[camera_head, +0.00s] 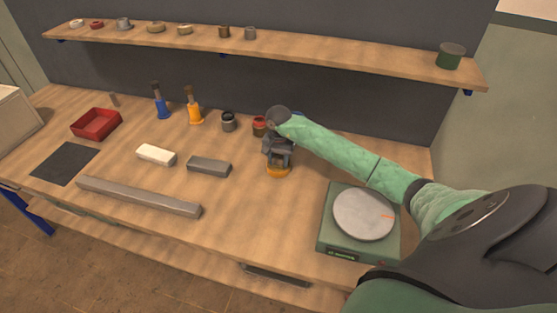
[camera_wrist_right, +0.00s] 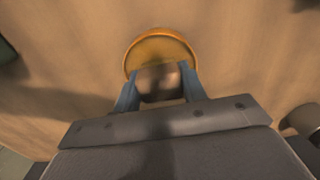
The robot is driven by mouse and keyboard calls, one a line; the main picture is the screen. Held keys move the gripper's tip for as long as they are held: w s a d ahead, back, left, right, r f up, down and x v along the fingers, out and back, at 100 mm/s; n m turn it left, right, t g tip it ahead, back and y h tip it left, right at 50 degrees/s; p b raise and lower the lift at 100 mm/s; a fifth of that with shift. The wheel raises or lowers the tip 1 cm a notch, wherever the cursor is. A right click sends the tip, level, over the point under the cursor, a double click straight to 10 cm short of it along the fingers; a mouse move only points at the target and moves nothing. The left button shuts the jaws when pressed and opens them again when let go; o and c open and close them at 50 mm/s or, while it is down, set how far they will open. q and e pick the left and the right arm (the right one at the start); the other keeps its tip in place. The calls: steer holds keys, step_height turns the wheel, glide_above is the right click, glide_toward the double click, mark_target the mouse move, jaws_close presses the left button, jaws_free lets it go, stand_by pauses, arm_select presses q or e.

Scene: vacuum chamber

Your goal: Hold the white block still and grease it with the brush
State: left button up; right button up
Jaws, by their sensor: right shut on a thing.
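The white block (camera_head: 156,155) lies flat on the workbench, left of the grey block (camera_head: 209,166), with no gripper near it. My right gripper (camera_head: 279,163) is over the bench, well to the right of both blocks. In the right wrist view my right gripper (camera_wrist_right: 160,88) is shut on a small brown thing (camera_wrist_right: 160,80). A round orange-rimmed thing (camera_wrist_right: 161,47) shows just beyond it; I cannot tell if the two are joined. Blue (camera_head: 161,104) and orange (camera_head: 194,108) upright tools with dark tops stand at the back; I cannot tell if either is the brush. My left gripper is out of view.
A dark jar (camera_head: 228,121) and a red-topped jar (camera_head: 259,126) stand near my right gripper. A scale (camera_head: 331,236) stands at the right. A long grey bar (camera_head: 138,197) lies in front. A red tray (camera_head: 96,124) and dark mat (camera_head: 65,163) are left. A shelf (camera_head: 330,58) runs above.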

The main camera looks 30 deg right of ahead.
mark_target(279, 157)
steer(key=shift+r+p, duration=0.4)
steer(key=shift+r, duration=3)
